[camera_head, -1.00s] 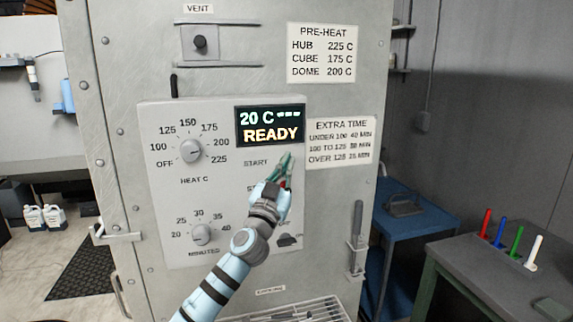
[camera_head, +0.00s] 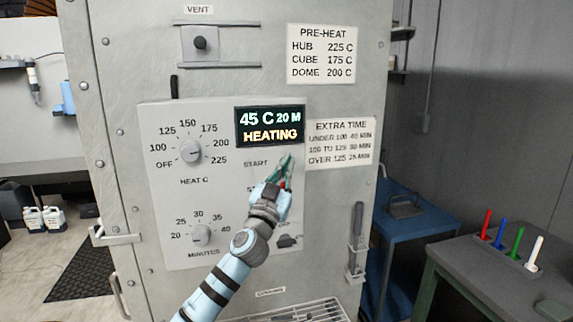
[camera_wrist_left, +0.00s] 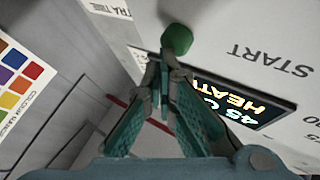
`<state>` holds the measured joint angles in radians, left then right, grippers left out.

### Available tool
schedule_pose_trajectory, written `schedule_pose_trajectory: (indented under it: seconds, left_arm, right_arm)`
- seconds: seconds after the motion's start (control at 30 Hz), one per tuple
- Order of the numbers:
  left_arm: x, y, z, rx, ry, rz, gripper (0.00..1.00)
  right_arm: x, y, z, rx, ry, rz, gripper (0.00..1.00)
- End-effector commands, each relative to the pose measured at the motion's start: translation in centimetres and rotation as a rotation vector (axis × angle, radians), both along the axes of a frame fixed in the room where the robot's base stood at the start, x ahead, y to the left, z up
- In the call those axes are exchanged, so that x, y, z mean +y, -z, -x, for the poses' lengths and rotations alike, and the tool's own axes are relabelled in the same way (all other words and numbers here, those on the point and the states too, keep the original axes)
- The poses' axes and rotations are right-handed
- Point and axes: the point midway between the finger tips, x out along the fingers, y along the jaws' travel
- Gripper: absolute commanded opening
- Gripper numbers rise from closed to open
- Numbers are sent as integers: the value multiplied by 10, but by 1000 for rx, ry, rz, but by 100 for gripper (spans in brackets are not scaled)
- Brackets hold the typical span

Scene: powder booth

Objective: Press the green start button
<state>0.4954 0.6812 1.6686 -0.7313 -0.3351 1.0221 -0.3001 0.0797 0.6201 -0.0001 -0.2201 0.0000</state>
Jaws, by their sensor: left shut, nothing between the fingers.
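The oven's control panel (camera_head: 220,226) faces me in the head view. Its display (camera_head: 270,125) reads "45 C 20 M HEATING". My left gripper (camera_head: 287,158) is shut and empty, with its tips at the panel to the right of the START label (camera_head: 256,163). In the head view it hides the green start button. In the left wrist view the green start button (camera_wrist_left: 177,39) shows just beyond the shut fingertips (camera_wrist_left: 160,62). The tips look to be at or very near it; I cannot tell if they touch. My right gripper is not in view.
The heat dial (camera_head: 191,151) and minutes dial (camera_head: 201,235) are on the same panel. An EXTRA TIME sign (camera_head: 340,143) is to the right. A blue table (camera_head: 415,222) and a bench with several coloured pegs (camera_head: 516,242) stand at the right.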

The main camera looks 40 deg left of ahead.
Motion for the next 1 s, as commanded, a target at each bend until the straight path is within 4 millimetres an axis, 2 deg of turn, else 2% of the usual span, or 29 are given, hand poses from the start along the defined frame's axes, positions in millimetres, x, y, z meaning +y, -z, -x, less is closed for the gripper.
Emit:
schedule_pose_trajectory:
  seconds: [0.2,0.57,1.0]
  left_arm:
    - [-9,0,6,0,0,0,0]
    - [-12,0,8,1,0,0,0]
    - [-47,0,32,0,1,0,0]
  right_arm:
    - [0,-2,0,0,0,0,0]
    - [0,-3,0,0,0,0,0]
    - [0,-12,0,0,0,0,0]
